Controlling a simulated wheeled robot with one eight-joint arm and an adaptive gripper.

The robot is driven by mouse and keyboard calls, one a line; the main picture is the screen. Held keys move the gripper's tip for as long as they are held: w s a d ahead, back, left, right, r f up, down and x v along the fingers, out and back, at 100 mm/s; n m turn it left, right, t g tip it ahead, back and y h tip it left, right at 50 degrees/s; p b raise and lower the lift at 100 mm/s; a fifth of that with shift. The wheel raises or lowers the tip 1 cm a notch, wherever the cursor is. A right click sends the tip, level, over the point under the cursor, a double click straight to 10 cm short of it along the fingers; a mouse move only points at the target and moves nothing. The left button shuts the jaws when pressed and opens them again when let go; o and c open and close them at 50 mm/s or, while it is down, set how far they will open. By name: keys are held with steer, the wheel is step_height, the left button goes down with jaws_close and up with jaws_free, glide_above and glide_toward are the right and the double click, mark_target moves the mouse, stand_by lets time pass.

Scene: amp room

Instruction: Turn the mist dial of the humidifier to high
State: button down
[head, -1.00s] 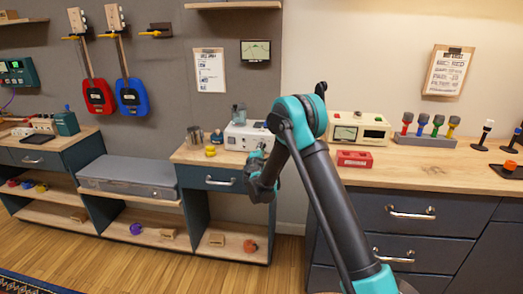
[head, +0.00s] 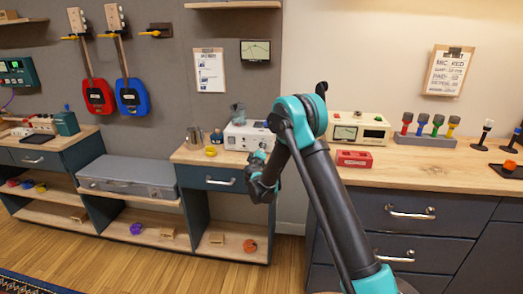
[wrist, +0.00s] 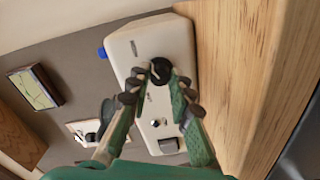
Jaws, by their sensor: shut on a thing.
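The humidifier (head: 243,137) is a white box on the wooden counter, with a grey-blue spout on top. In the wrist view its white front (wrist: 150,45) appears turned on its side. A round black dial (wrist: 161,70) sits on that front, between the fingertips of my gripper (wrist: 162,86). My gripper is shut on the dial, with one finger on each side. In the head view my gripper (head: 259,156) is in front of the humidifier, and my arm hides part of it. I cannot read the dial's setting.
A metal mug (head: 196,136) and a yellow ring-shaped thing (head: 210,151) stand left of the humidifier. A cream meter box (head: 358,131) and a red block (head: 354,159) stand to the right. A drawer handle (head: 221,181) projects below the counter.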

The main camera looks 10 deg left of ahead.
stand_by(0.4)
steer(key=c, duration=1.3)
jaws_free()
steer(key=shift+c, duration=0.2)
steer(key=s, duration=1.2)
steer(key=shift+a+r, duration=0.1)
